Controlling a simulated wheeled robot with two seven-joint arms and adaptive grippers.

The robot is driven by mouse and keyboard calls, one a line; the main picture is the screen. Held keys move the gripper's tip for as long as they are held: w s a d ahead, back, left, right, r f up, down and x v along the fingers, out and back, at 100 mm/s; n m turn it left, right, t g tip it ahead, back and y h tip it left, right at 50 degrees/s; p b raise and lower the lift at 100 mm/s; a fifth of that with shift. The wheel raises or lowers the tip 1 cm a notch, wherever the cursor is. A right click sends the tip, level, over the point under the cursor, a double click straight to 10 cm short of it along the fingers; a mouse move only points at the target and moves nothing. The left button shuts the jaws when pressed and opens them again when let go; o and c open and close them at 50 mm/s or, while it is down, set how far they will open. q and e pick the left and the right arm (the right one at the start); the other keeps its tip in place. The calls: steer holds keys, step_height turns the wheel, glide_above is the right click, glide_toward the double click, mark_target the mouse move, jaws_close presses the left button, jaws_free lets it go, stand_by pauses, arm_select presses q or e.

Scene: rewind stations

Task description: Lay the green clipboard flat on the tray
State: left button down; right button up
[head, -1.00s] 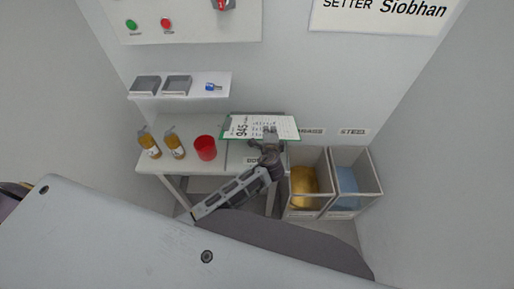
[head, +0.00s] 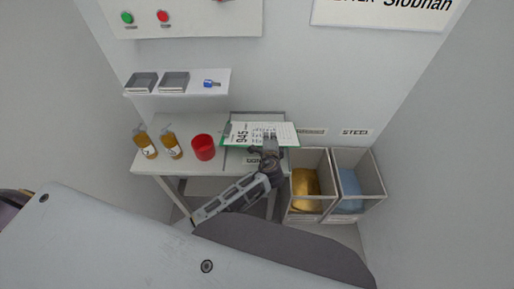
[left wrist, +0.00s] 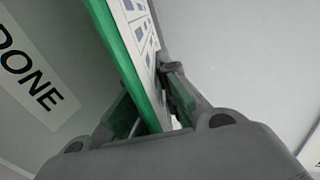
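The green clipboard (head: 285,137) with a white printed sheet is over the grey tray (head: 262,114) on the table. The tray's back rim shows behind it, and a DONE label (head: 252,160) shows at its front. My left gripper (head: 269,142) is shut on the clipboard's near edge. In the left wrist view the clipboard (left wrist: 135,62) stands between the two fingers (left wrist: 153,105), seen nearly edge-on, with the DONE label (left wrist: 35,82) at the left. I cannot tell whether the clipboard touches the tray. My right gripper is not in view.
A red cup (head: 203,147) stands just left of the tray, with two amber bottles (head: 172,146) further left. Two bins, one with yellow contents (head: 305,184) and one with blue (head: 349,184), stand at the right. A small shelf (head: 195,88) is above the table.

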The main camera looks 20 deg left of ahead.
arm_select(q)
steer(key=shift+f+b, duration=0.45)
steer(key=shift+f, duration=0.6)
steer(key=c, duration=1.8)
jaws_free()
